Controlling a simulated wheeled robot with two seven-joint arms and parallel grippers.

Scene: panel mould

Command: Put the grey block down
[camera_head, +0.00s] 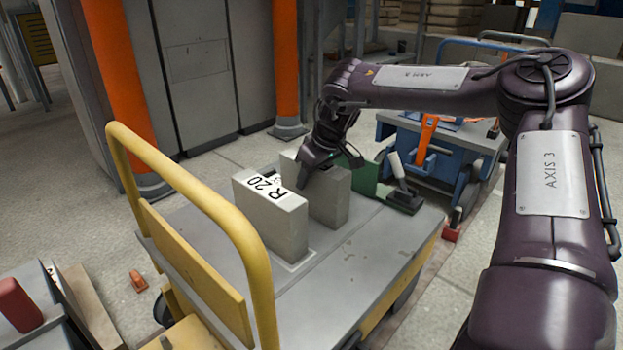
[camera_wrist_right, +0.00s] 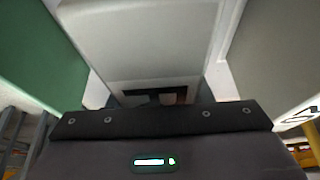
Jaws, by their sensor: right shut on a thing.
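Two grey blocks stand upright side by side on the grey-topped cart (camera_head: 350,275). The nearer block (camera_head: 272,222) has a white label reading "R 20" on its top. My right gripper (camera_head: 318,172) is at the top of the farther grey block (camera_head: 330,200), behind the labelled one, and is shut on it. The fingers are mostly hidden. In the right wrist view the held block (camera_wrist_right: 145,45) fills the middle, in front of the gripper. Whether its base touches the cart top cannot be told. My left gripper is out of view.
A green piece (camera_head: 364,178) and a dark green-based clamp (camera_head: 403,192) stand just behind the held block. The cart has a yellow handle rail (camera_head: 185,185) on the left. The cart's front right top is clear. A blue cart (camera_head: 460,145) stands behind.

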